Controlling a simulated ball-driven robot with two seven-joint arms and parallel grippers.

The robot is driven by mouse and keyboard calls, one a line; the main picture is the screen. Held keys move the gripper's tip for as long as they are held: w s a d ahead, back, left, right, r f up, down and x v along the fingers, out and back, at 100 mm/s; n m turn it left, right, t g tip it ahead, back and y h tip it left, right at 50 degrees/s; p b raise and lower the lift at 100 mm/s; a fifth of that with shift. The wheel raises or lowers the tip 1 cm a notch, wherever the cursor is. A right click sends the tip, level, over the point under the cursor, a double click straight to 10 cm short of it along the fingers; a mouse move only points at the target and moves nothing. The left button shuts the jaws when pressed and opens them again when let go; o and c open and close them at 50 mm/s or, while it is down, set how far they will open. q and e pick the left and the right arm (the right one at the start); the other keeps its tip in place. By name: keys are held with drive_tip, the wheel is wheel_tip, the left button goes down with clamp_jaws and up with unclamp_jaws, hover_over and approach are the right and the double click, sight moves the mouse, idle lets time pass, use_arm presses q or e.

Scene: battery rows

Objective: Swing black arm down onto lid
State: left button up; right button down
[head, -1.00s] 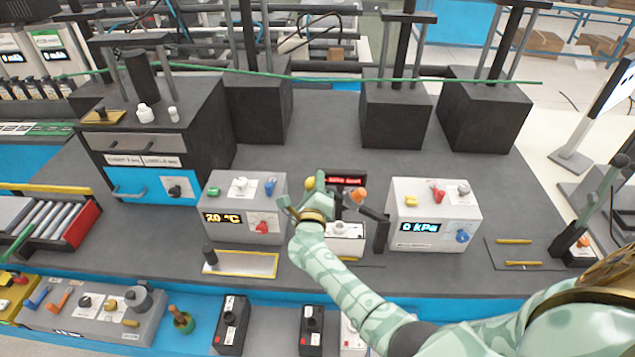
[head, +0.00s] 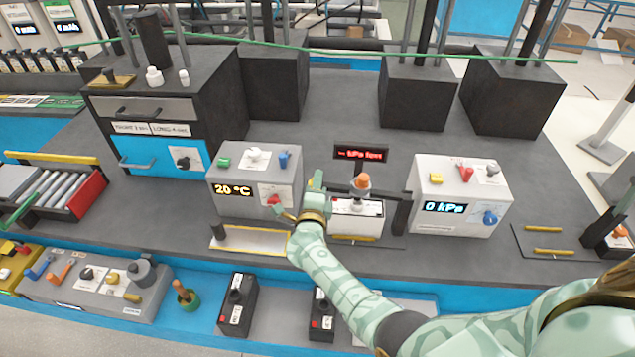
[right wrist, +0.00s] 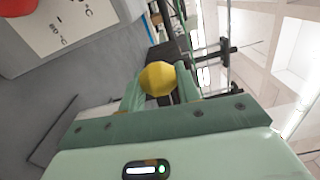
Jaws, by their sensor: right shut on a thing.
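My right gripper (head: 310,198) is at the left end of a white box (head: 355,224) in the middle of the bench. In the right wrist view its fingers are shut on a yellow ball knob (right wrist: 157,78). In the head view my gripper hides this knob. A black post (head: 401,213) stands at the box's right end, and the black arm seems to run from it over the box towards my gripper. Where it touches the lid on the box is too small to tell. My left gripper is not in view.
A grey 20 °C unit (head: 245,182) stands close on the left, and a 0 kPa unit (head: 462,196) on the right. An orange knob (head: 362,182) and a red-lettered display (head: 360,152) stand at the box's back. A yellow-edged plate (head: 262,241) lies in front left.

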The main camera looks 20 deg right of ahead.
drive_tip(key=shift+a+f+n+b, duration=0.1)
drive_tip(key=shift+f+n+b, duration=0.55)
drive_tip(key=shift+f, duration=0.55)
drive_tip(key=shift+s+f, duration=0.1)
drive_tip(key=shift+f, duration=0.15)
drive_tip(key=c, duration=1)
unclamp_jaws()
drive_tip(key=shift+r, duration=0.1)
